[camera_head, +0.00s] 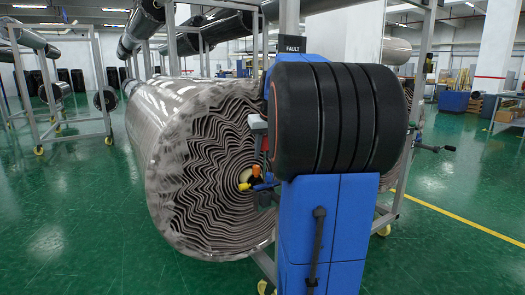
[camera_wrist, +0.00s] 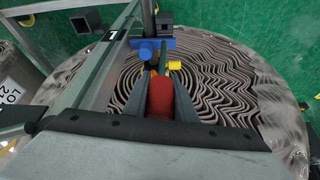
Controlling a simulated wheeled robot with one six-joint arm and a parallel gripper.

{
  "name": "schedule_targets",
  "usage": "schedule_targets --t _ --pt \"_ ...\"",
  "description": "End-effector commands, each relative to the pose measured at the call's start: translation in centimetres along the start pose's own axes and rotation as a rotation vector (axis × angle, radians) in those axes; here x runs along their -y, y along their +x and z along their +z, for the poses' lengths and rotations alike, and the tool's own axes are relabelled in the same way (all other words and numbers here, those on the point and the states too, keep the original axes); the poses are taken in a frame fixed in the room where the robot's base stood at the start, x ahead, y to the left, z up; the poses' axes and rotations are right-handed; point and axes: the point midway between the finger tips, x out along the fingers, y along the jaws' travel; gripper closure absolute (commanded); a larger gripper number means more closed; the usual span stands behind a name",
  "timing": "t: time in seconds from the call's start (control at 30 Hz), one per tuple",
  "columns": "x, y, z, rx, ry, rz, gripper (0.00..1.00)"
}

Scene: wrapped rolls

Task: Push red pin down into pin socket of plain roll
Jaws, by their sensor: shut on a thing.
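The plain roll (camera_head: 205,165) is a large grey roll with a wavy wound end face in the middle of the head view. The same end face (camera_wrist: 235,85) fills much of the wrist view. My gripper (camera_wrist: 164,82) is shut on the red pin (camera_wrist: 161,98), which lies between its two dark fingers. The gripper is over the roll's core area. A blue fitting (camera_wrist: 150,44) with a yellow knob (camera_wrist: 177,66) lies just beyond the fingertips. In the head view the yellow part (camera_head: 244,187) shows at the core. The socket opening and the pin's tip are hidden.
A grey metal bar (camera_wrist: 95,65) runs close along the left of the gripper in the wrist view. A rack (camera_head: 105,85) with dark rolls stands at the left. Green floor (camera_head: 60,220) is clear at the left.

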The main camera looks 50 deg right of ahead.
Motion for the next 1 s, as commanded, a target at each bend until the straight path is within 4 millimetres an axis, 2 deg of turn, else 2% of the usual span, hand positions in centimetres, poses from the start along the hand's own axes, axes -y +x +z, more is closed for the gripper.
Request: schedule_targets --t 0.53,1.0 --pt "0.0 3.8 1.6 0.000 0.000 0.000 1.00" --pt "0.0 4.8 2.0 0.000 0.000 0.000 1.00"
